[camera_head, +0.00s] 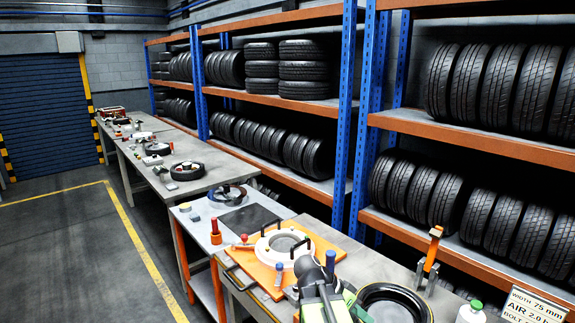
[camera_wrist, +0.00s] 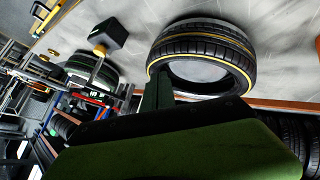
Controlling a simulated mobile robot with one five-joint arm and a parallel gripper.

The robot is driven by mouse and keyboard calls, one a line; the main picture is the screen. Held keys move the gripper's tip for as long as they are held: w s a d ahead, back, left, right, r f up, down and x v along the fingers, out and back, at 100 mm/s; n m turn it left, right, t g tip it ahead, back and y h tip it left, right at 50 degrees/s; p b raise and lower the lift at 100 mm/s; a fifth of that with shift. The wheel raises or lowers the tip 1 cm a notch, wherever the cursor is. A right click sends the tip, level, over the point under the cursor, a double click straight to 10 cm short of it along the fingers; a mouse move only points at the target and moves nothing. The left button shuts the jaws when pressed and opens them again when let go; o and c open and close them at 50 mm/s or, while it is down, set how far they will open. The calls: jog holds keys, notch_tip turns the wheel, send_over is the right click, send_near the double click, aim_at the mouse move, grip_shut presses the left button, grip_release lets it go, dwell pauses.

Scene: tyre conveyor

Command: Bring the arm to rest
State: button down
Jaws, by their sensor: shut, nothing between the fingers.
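My gripper (camera_wrist: 160,84) shows in the wrist view as a dark narrow finger shape rising from a black and green body. It is shut with nothing in it. In the head view the end of my arm, black and green, stands at the bottom centre, over the near workbench (camera_head: 356,248). The gripper's tips are hard to make out there. A black tyre with a yellow line (camera_wrist: 205,52) shows beyond the gripper in the wrist view. I cannot tell whether they are apart or touching.
An orange board (camera_head: 262,273) with a white ring lies left of my arm. A black ring (camera_head: 422,303) is close on its right. An orange upright tool (camera_head: 432,252) and a white bottle (camera_head: 470,313) stand further right. Tyre racks (camera_head: 349,120) line the right. Floor at left is clear.

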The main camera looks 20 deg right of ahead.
jog(key=w+a+f+n+t+y, duration=0.1)
jog(key=w+a+f+n+y, duration=0.1)
jog(key=a+n, duration=0.3)
jog(key=w+a+f+n+t+y, duration=0.1)
jog(key=a+n, duration=0.4)
jog(key=a, duration=0.7)
jog(key=w+a+f+n+t+y, duration=0.1)
jog(key=w+a+f+n+y, duration=0.2)
jog(key=a, duration=0.6)
notch_tip(320, 180, down, 2)
jog(key=n+y, duration=0.2)
jog(key=n, duration=0.1)
jog(key=shift+w+f+t+b, duration=0.2)
jog(key=shift+t+b, duration=0.2)
